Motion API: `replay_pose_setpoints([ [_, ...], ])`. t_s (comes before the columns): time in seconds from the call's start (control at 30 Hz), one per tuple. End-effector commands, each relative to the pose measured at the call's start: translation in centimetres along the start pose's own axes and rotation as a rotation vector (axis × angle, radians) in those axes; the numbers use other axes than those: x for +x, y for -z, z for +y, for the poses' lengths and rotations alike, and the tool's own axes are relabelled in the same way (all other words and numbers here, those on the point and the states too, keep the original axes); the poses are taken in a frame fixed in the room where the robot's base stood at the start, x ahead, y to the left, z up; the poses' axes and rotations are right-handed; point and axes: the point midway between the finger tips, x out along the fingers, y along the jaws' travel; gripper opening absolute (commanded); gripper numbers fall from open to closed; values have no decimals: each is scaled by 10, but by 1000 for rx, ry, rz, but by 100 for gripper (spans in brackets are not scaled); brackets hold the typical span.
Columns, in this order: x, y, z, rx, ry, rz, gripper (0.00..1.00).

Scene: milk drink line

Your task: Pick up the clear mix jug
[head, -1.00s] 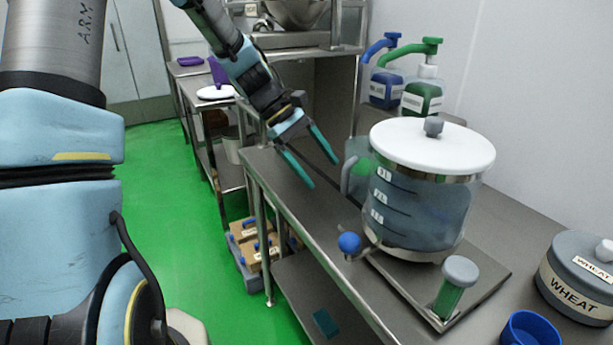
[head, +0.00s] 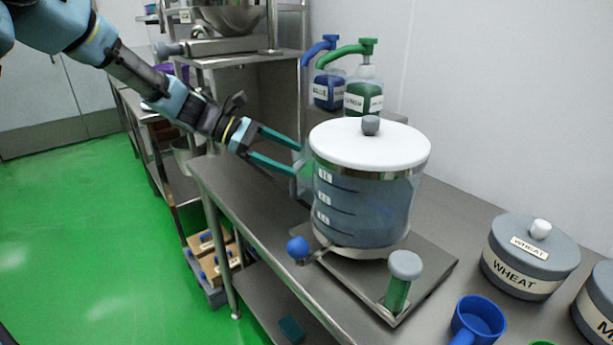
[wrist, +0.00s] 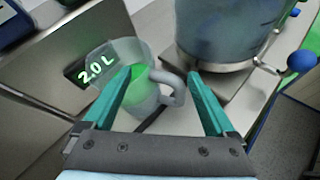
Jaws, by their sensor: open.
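In the head view the jug (head: 304,178) is mostly hidden behind the large lidded vessel and my fingers. My gripper (head: 297,160) is open and points at the jug from the left. In the wrist view the handle shows between the two teal fingers of my gripper (wrist: 165,74). Both fingers stand apart from each other with nothing clamped. I cannot tell whether a finger touches the jug.
The large vessel (head: 365,205) with a white lid stands close beside the jug, with a blue-knobbed tap (head: 298,247). Blue and green pump bottles (head: 362,97) stand behind.

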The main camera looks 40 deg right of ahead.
Motion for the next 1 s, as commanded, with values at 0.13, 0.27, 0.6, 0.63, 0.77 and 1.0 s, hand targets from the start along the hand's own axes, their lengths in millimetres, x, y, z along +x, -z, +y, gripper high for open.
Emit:
replay_pose_setpoints([
  [0.13,24,-2,-1,0,5,-3,91],
  [0.27,40,-2,0,0,3,-2,91],
  [0.6,46,0,0,1,1,0,88],
  [0.63,46,0,0,1,1,0,85],
  [0.77,46,0,0,1,1,1,70],
  [1.0,46,1,-1,0,1,2,43],
])
